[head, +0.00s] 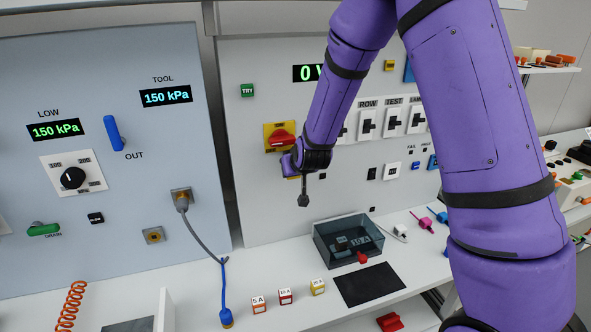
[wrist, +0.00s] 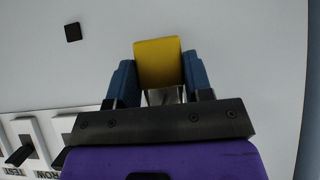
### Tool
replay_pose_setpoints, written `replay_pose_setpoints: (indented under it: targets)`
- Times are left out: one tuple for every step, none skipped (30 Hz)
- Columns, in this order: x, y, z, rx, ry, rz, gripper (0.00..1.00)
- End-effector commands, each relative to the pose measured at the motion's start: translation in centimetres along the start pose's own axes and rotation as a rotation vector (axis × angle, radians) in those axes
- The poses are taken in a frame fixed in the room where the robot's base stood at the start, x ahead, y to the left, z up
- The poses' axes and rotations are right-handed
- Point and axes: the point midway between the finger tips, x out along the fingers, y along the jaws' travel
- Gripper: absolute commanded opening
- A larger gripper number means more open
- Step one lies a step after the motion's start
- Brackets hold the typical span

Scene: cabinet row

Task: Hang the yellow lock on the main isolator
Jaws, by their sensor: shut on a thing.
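The main isolator (head: 270,130) is a red rotary handle on a yellow plate on the middle panel in the head view. The yellow lock (wrist: 158,62) sits between the two blue fingers of my gripper (wrist: 160,75) in the wrist view, and the fingers are shut on it. In the head view my gripper (head: 292,162) is at the lower right of the isolator, close to the panel, and covers part of it. A small bit of yellow shows under the gripper there. The lock's shackle is not clear, and I cannot tell whether it touches the isolator.
A display (head: 307,73) above reads 0 and a partly covered V. Row and test switches (head: 367,124) are right of my gripper. A dark see-through box (head: 349,240), a black mat (head: 370,284) and small labelled blocks (head: 285,296) are on the shelf below.

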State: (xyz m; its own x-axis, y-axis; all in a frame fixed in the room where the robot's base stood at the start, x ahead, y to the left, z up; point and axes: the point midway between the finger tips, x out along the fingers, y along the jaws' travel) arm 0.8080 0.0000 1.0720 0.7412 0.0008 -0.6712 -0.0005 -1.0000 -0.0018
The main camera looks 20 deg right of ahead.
Motion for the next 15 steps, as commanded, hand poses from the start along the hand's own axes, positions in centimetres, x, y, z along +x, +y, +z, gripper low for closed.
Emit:
replay_pose_setpoints:
  targets:
    - [0.58,0.18,0.26,0.001,-0.008,0.004,0.29]
    - [0.59,0.18,0.25,0.001,-0.008,0.004,0.29]
    - [0.59,0.19,0.24,0.001,-0.008,0.004,0.29]
    - [0.59,0.19,0.24,0.001,-0.008,0.004,0.29]
    - [0.59,0.20,0.24,0.001,-0.008,0.004,0.29]
    - [0.59,0.20,0.24,0.001,-0.008,0.004,0.29]
    - [0.59,0.21,0.24,0.001,-0.008,0.004,0.53]
    - [0.59,0.21,0.23,0.001,-0.008,0.004,0.60]
    - [0.59,0.22,0.23,0.001,-0.008,0.004,0.69]
    - [0.59,0.22,0.23,0.001,-0.008,0.004,0.76]
    - [0.59,0.22,0.23,0.001,-0.008,0.004,0.76]
    - [0.59,0.23,0.23,0.001,-0.008,0.004,0.76]
    - [0.59,0.23,0.23,0.001,-0.008,0.004,0.76]
    - [0.59,0.23,0.23,0.001,-0.008,0.004,0.76]
    - [0.59,0.24,0.23,0.001,-0.008,0.005,0.76]
